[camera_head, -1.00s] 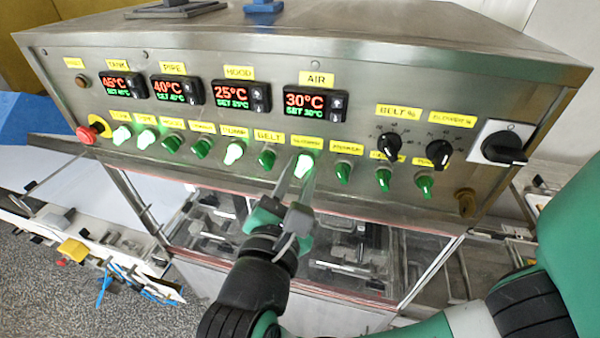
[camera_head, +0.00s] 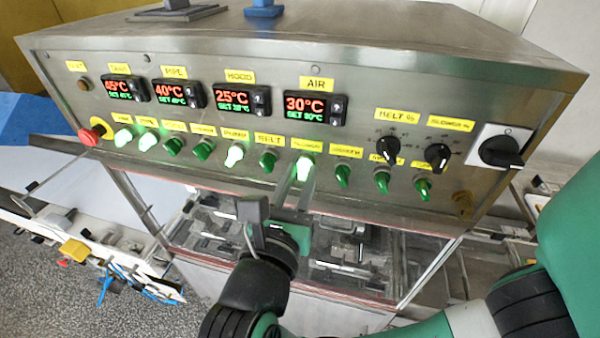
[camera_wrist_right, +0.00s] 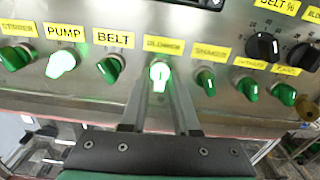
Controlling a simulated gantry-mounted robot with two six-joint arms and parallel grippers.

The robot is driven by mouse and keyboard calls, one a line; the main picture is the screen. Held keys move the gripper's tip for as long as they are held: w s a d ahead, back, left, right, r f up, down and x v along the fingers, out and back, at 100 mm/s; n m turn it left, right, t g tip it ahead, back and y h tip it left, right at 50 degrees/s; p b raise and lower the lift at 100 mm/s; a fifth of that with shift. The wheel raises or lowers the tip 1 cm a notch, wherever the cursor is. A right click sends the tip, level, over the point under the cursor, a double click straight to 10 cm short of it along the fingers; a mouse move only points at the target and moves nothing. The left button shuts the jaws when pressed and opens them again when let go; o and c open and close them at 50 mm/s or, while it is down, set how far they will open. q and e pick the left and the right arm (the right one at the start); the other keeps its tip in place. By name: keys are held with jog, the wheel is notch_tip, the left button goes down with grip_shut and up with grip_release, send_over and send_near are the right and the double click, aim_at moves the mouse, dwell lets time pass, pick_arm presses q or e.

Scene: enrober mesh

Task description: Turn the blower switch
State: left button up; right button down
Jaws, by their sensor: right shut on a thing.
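The blower switch (camera_head: 305,166) is a knob glowing bright green-white under a yellow label on the steel panel. It also shows lit in the right wrist view (camera_wrist_right: 158,75), with the label "BLOWER" above it. My right gripper (camera_head: 297,180) reaches up from below, its two thin grey fingertips closed around the switch. In the right wrist view the fingers (camera_wrist_right: 159,92) converge on the knob's lower part, which they partly hide. My left gripper is not in view.
The unlit belt switch (camera_wrist_right: 109,69) sits just left of it, another dark green knob (camera_wrist_right: 205,81) just right. The lit pump switch (camera_wrist_right: 61,64) is further left. Temperature displays (camera_head: 313,107) are above, a red emergency button (camera_head: 90,135) far left, and a black rotary switch (camera_head: 500,150) far right.

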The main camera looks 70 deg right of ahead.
jog(key=n+p, duration=0.2)
jog(key=n, duration=0.3)
jog(key=shift+n, duration=0.3)
dwell(0.4)
jog(key=c, duration=0.9)
grip_release()
jog(key=shift+a, duration=0.1)
jog(key=a+b, duration=0.1)
jog(key=a, duration=0.4)
jog(key=a+b, duration=0.2)
jog(key=a, duration=0.4)
jog(key=shift+s+a, duration=0.2)
jog(key=shift+a, duration=0.05)
